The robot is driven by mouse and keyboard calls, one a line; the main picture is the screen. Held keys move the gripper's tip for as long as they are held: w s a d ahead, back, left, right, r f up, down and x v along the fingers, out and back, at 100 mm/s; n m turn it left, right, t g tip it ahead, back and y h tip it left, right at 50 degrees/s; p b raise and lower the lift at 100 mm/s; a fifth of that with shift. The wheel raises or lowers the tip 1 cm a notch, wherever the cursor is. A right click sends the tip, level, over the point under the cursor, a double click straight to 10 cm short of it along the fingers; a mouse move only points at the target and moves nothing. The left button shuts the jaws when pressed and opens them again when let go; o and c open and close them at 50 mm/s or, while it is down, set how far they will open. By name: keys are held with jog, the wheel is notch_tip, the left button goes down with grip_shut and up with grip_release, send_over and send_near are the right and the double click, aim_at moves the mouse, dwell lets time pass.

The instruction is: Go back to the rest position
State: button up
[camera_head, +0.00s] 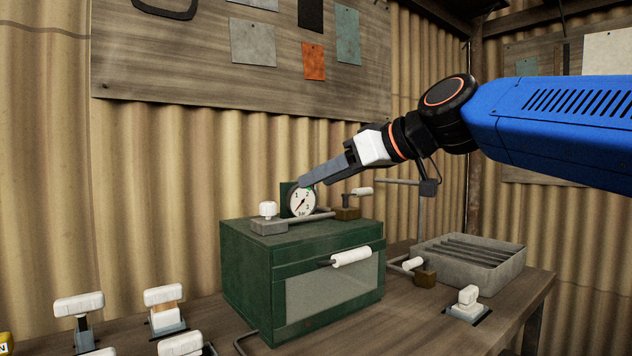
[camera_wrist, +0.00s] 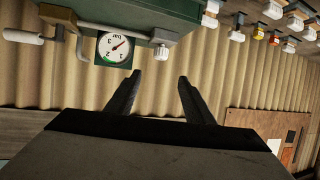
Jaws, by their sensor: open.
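My gripper (camera_head: 306,181) is above the green blast cabinet (camera_head: 246,268), with its tip close to the round pressure gauge (camera_head: 302,202) in the head view. In the wrist view, my gripper (camera_wrist: 158,80) has its two fingers apart with nothing between them. The gauge (camera_wrist: 115,47) also shows there, left of the fingers, with its needle between marks. Whether the gripper touches anything in the head view is hard to tell, but in the wrist view the fingers look clear of the gauge.
The cabinet top carries a white knob (camera_head: 268,208) and a valve with a white handle (camera_head: 362,191). Several white-handled levers stand at the front left, one of them here (camera_head: 79,305). A grey ribbed tray (camera_head: 515,262) is at the right. A board (camera_head: 180,60) hangs on the corrugated wall.

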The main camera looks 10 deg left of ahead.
jog(key=s+d+f+m+h, duration=0.3)
jog(key=s+d+f, duration=0.1)
jog(key=d+f, duration=0.65)
jog(key=s+d+f+m+h, duration=0.3)
jog(key=s+d+f, duration=0.1)
jog(key=d+f, duration=0.65)
jog(key=s+d+f+m+h, duration=0.3)
jog(key=s+d+f, duration=0.1)
jog(key=d+f, duration=0.65)
jog(key=s+d+f+m+h, duration=0.1)
jog(key=s+d+f, duration=0.3)
jog(key=s+f, duration=0.1)
jog(key=s+d+f+m+g+h, duration=0.1)
jog(key=s+d+f, duration=0.3)
jog(key=f, duration=0.4)
jog(key=shift+s+d+f+m+h, duration=0.3)
jog(key=shift+s+d+m+h, duration=0.15)
jog(key=shift+m, duration=0.35)
